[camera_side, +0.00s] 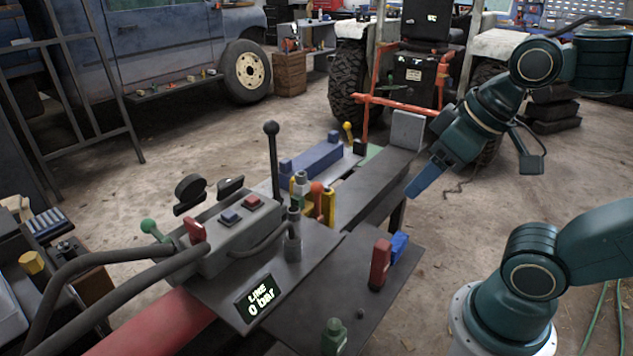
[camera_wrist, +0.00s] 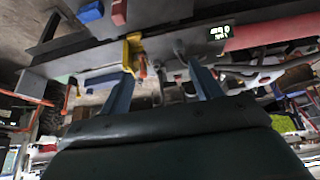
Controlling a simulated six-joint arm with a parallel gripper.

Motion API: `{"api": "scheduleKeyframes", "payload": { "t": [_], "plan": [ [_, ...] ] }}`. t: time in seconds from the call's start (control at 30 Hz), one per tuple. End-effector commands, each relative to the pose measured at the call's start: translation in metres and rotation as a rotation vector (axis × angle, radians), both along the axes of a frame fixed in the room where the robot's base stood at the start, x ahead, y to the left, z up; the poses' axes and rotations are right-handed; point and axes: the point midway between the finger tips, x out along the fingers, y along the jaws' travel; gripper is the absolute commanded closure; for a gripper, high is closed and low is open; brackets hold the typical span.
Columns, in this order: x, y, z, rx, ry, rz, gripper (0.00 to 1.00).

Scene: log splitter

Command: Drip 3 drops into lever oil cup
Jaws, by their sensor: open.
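My gripper (camera_side: 412,190) is in the air to the right of the long dark beam in the side view, its blue fingers pointing down-left. In the wrist view its two fingers (camera_wrist: 162,68) stand apart with nothing held between them. The black-knobbed lever (camera_side: 272,160) stands upright behind the grey control box. A small grey cylindrical fitting (camera_side: 293,246) stands at its foot; I cannot tell whether this is the oil cup. A green bottle-like object (camera_side: 334,336) stands on the near end of the dark plate; I cannot tell whether it is the dropper.
A red block (camera_side: 380,265) and blue block (camera_side: 399,246) stand on the plate's right side. A yellow bracket (camera_side: 329,206) with an orange part stands mid-bench; yellow also shows in the wrist view (camera_wrist: 132,50). The display (camera_side: 258,299) reads 0 bar. Hoses (camera_side: 150,265) run left.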

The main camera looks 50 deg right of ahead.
Motion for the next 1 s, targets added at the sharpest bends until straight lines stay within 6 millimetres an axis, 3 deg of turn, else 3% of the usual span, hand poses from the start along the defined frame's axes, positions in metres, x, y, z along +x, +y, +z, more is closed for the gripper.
{"api": "scheduleKeyframes", "payload": {
  "t": [0.27,0.47,1.0],
  "plan": [
    [0.004,0.001,-0.003,0.012,0.012,-0.018,0.36],
    [0.019,0.004,-0.016,0.065,0.054,-0.093,0.36],
    [0.072,0.018,-0.092,0.318,0.259,-0.503,0.36]
  ]
}}
